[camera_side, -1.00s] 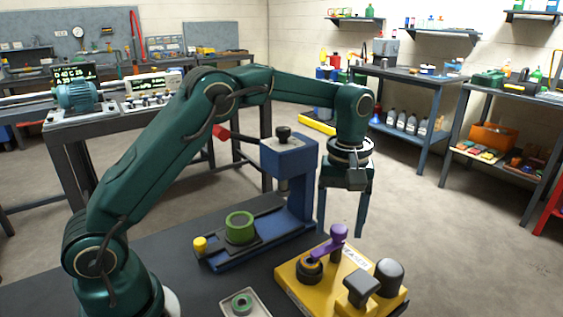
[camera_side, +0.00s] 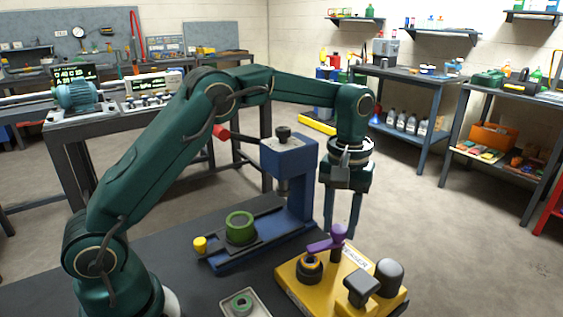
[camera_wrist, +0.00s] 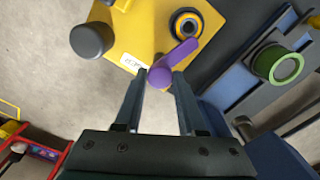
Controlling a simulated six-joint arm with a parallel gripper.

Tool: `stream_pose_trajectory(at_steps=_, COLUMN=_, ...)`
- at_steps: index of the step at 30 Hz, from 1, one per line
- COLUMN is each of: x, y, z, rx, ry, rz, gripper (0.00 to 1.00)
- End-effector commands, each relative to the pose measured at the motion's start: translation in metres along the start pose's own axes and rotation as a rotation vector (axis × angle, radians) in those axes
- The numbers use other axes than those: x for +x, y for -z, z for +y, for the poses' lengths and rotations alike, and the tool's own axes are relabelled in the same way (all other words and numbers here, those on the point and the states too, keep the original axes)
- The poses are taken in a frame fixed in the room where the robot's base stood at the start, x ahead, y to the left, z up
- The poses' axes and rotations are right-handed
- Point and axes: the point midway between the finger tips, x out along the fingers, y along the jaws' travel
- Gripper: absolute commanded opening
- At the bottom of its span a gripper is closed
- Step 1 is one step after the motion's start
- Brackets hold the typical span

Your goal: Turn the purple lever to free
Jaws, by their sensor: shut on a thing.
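The purple lever (camera_side: 324,243) stands on a yellow base (camera_side: 300,287), its bar pointing left and slightly toward the camera from its rounded purple end. In the wrist view the purple lever (camera_wrist: 177,60) slants from the rounded end up and right toward a black-and-orange ring (camera_wrist: 186,23). My gripper (camera_side: 341,234) points down over the lever. In the wrist view my gripper (camera_wrist: 160,74) has one finger on each side of the lever's rounded end, shut on it. A white label (camera_wrist: 132,63) lies beside it, its lettering too small to read.
Two dark knobs, one square (camera_side: 362,286) and one round (camera_side: 389,275), stand on the yellow base near the lever. A blue press (camera_side: 290,160) with a green ring (camera_side: 240,226) stands behind to the left. A small tray (camera_side: 252,304) lies in front.

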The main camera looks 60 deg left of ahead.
Motion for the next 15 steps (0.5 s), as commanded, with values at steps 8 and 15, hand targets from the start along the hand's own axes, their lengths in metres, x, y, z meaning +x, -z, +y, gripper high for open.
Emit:
stream_pose_trajectory(at_steps=8, x=-0.0010, y=0.0008, z=-0.0002, rx=0.261, ry=-0.001, rz=0.003, gripper=0.00)
stream_pose_trajectory(at_steps=15, x=-0.0011, y=0.0009, z=-0.0001, rx=0.488, ry=-0.001, rz=0.004, gripper=0.00)
